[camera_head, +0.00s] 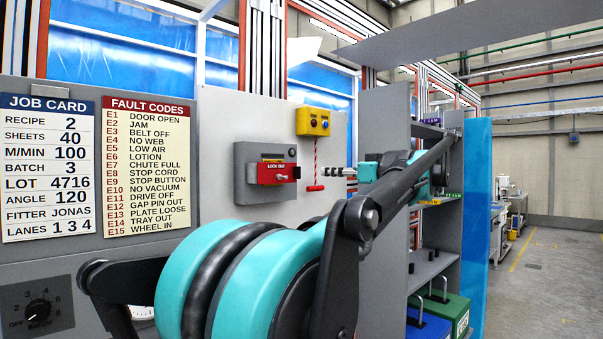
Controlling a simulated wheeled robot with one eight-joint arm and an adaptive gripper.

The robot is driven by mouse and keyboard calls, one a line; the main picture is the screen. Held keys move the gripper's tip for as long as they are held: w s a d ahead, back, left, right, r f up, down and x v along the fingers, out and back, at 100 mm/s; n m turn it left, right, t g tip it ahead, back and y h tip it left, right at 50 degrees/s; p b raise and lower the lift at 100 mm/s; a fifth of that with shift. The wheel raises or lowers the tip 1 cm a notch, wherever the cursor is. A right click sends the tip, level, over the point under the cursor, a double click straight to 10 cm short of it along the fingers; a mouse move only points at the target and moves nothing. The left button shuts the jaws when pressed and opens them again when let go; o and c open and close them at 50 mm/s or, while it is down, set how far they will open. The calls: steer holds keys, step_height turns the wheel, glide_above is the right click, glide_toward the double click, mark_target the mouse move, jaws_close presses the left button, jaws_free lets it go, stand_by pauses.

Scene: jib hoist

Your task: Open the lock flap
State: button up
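The lock flap (273,172) is a red plate lettered "LOCK OUT" on the front of a grey box (250,183) on the panel. My fingers cannot be made out, and nothing of mine touches the flap.
A yellow button box (313,122) with a red pull cord (316,186) hangs right of the flap. The job card (48,168) and fault codes sheet (149,166) are at left. Shelves with a green bin (450,308) stand at right. Open floor (550,285) lies beyond.

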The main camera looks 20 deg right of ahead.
mark_target(300, 171)
steer(key=x, duration=1.3)
steer(key=shift+w, duration=0.25)
steer(key=shift+c, duration=0.4)
jaws_close()
